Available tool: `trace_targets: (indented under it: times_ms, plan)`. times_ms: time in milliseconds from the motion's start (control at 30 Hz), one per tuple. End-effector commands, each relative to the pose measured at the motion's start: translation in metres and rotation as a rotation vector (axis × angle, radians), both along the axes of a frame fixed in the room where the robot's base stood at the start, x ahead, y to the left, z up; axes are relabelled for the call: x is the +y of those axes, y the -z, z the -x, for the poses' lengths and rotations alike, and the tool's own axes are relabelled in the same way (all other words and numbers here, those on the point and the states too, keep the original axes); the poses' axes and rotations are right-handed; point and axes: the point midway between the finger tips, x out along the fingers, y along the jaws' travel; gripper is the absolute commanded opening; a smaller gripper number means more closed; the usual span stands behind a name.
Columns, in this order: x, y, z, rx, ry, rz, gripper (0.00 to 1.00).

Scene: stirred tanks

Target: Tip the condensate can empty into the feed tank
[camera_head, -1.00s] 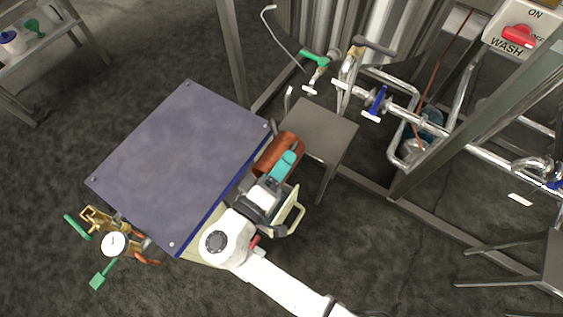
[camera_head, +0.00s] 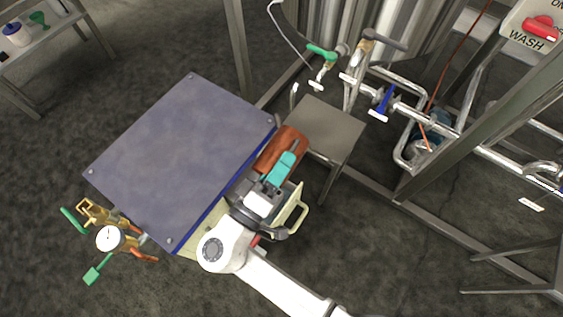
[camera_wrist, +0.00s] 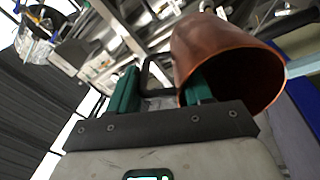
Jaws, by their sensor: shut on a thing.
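A copper-coloured can (camera_head: 284,146) is at my gripper (camera_head: 280,168), above the right edge of the blue-topped table. In the wrist view the can (camera_wrist: 207,48) is tilted, with its round mouth turned to the lower right. My gripper (camera_wrist: 162,92), with green fingers, is shut on the can; one finger overlaps its rim, and a dark handle-like loop shows between the fingers. The can's contents are hidden. A large steel tank (camera_head: 352,28) stands at the top of the head view, away from the can; I cannot tell whether it is the feed tank.
The blue tabletop (camera_head: 180,155) is bare. A small grey stand (camera_head: 322,128) is right of the can, below valves and steel pipework (camera_head: 385,100). Brass fittings with a gauge (camera_head: 110,238) sit at the table's lower left. A red WASH switch (camera_head: 540,28) is at the upper right.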

Motion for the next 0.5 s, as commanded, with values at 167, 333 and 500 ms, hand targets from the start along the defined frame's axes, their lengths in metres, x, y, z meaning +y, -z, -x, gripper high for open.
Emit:
trace_targets:
  times_ms: [167,333,500]
  plan:
    - [0.0018,0.0006,0.0021,-0.027,0.0,0.02,0.0]
    - [0.0035,0.0002,0.0043,-0.05,0.0,0.038,0.0]
    - [0.0053,-0.0004,0.0067,-0.074,0.001,0.057,0.0]
